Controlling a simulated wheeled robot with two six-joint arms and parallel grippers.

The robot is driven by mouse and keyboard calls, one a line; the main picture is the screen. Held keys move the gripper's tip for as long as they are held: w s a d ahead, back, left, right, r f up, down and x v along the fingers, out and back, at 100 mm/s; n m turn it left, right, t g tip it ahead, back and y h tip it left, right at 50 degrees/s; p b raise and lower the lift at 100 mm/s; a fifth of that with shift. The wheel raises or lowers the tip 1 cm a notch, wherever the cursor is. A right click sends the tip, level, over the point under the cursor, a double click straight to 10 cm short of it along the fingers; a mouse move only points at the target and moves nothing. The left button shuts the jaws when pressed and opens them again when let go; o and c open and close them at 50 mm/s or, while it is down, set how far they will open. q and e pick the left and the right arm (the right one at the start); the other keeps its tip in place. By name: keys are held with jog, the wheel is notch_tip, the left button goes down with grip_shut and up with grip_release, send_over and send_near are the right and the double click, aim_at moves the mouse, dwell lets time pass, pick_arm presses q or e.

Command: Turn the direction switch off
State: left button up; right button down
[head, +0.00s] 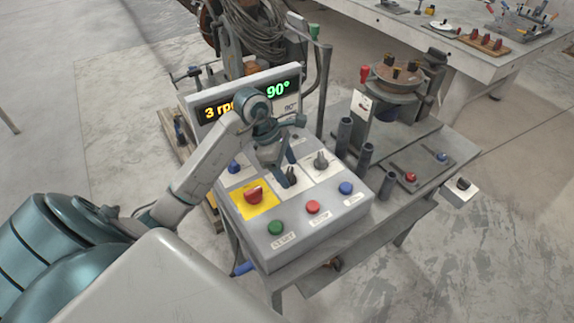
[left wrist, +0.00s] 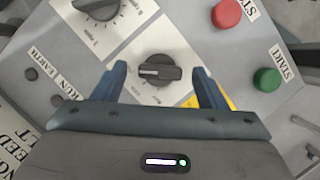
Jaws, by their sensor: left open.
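A small black rotary switch (left wrist: 160,72) sits on a white label plate of the control box (head: 283,247); its printing is too small for me to read. In the left wrist view its handle lies nearly level, with a pale mark toward the left end. The switch also shows in the head view (head: 291,176), partly covered by my gripper. My left gripper (head: 287,170) is open above the box, its blue fingertips on either side of the switch with a visible gap each side. I cannot tell how high the tips are. My right gripper is not in view.
A larger grey knob (head: 321,160) is beside the switch. A red knob on a yellow plate (head: 246,207) and green (head: 276,228), red (head: 313,207) and blue (head: 346,188) buttons surround it. A lit display (head: 205,112) stands behind. Dark posts (head: 362,158) rise at the right.

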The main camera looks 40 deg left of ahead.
pick_arm(q)
jog(key=shift+d+f, duration=0.1)
jog(key=shift+f, duration=0.1)
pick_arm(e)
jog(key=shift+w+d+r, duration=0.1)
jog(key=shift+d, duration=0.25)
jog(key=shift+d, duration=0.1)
pick_arm(q)
jog(key=c, duration=1)
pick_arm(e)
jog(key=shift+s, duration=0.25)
